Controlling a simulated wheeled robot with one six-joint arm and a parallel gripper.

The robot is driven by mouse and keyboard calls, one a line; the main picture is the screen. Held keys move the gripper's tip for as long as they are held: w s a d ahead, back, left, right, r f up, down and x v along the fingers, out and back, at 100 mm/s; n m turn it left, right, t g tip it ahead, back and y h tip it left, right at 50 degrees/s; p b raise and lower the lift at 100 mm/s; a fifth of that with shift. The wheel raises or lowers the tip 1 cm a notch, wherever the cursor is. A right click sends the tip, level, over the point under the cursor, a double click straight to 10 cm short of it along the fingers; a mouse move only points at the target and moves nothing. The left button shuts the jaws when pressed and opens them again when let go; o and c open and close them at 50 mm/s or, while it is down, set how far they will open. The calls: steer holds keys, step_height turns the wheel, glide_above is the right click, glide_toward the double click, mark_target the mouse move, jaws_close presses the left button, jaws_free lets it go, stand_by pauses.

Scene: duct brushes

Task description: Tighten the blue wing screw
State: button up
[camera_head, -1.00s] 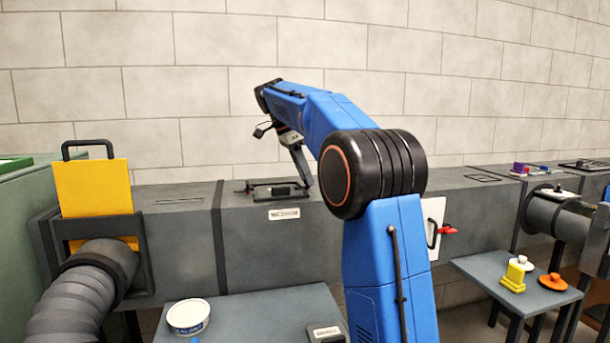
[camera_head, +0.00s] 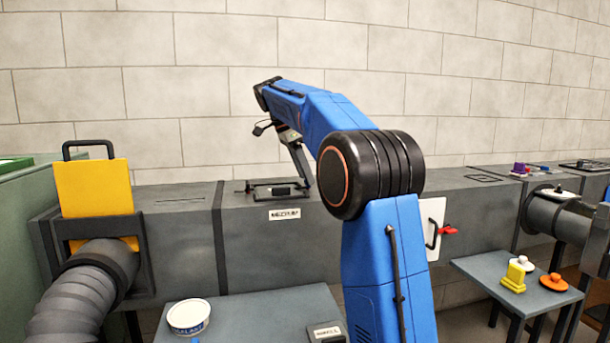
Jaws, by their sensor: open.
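My blue arm reaches over the long grey duct. My gripper (camera_head: 275,132) is small and dark at the arm's far end, above the duct top and partly hidden by the arm. It looks empty, and its jaws are hard to make out. Below it a dark hatch frame (camera_head: 262,192) lies on the duct top, with a slanted dark bar (camera_head: 299,163) rising at its right end. I cannot make out the blue wing screw for certain. A small blue piece (camera_head: 196,340) shows at the bottom edge below the white bowl, too cut off to identify.
A yellow slide plate (camera_head: 93,188) stands in the duct at left above a ribbed hose (camera_head: 85,295). A white bowl (camera_head: 188,315) sits on the front table (camera_head: 260,310). A side table (camera_head: 480,270) at right holds yellow and orange pieces.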

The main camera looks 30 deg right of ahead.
mark_target(296, 188)
steer(key=v, duration=0.7)
steer(key=shift+f, duration=0.1)
stand_by(0.4)
